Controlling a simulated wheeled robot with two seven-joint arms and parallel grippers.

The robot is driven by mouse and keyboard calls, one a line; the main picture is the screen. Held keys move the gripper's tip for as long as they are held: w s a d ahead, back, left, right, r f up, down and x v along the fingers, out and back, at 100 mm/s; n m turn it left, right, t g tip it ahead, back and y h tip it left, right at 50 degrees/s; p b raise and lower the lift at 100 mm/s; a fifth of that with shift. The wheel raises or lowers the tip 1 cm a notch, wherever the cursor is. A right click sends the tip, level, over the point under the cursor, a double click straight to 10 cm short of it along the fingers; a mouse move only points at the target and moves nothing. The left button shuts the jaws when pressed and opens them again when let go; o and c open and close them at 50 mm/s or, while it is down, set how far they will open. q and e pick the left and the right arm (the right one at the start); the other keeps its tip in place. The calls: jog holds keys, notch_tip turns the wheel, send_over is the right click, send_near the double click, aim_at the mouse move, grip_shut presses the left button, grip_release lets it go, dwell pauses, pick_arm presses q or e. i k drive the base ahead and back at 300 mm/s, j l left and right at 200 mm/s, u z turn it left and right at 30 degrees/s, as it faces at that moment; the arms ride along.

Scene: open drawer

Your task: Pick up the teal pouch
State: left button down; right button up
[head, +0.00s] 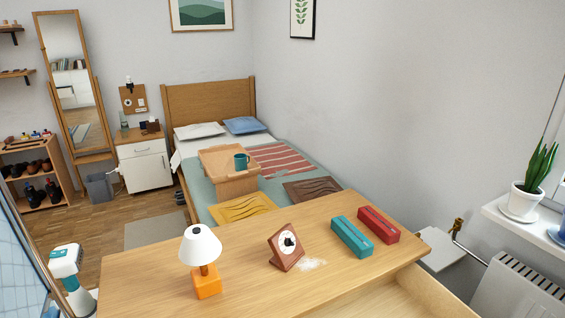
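The teal pouch (351,237) is a long, box-like case lying on the wooden desk top (135,278), towards its right side. It lies next to a similar red pouch (379,225), which is to its right and slightly farther back, with a narrow gap between them. Neither gripper can be made out in the head view, and nothing is seen touching the teal pouch.
An open wooden drawer (432,298) sticks out below the desk's right part. A brown dial clock (287,247) stands left of the teal pouch, with a pale powdery patch beside it. An orange lamp (201,245) stands farther left. A radiator (520,290) is at right.

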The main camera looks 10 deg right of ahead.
aim_at(354, 238)
jog(key=k+z, duration=0.25)
jog(key=z, duration=0.15)
jog(key=k+z, duration=0.25)
jog(key=z, duration=0.2)
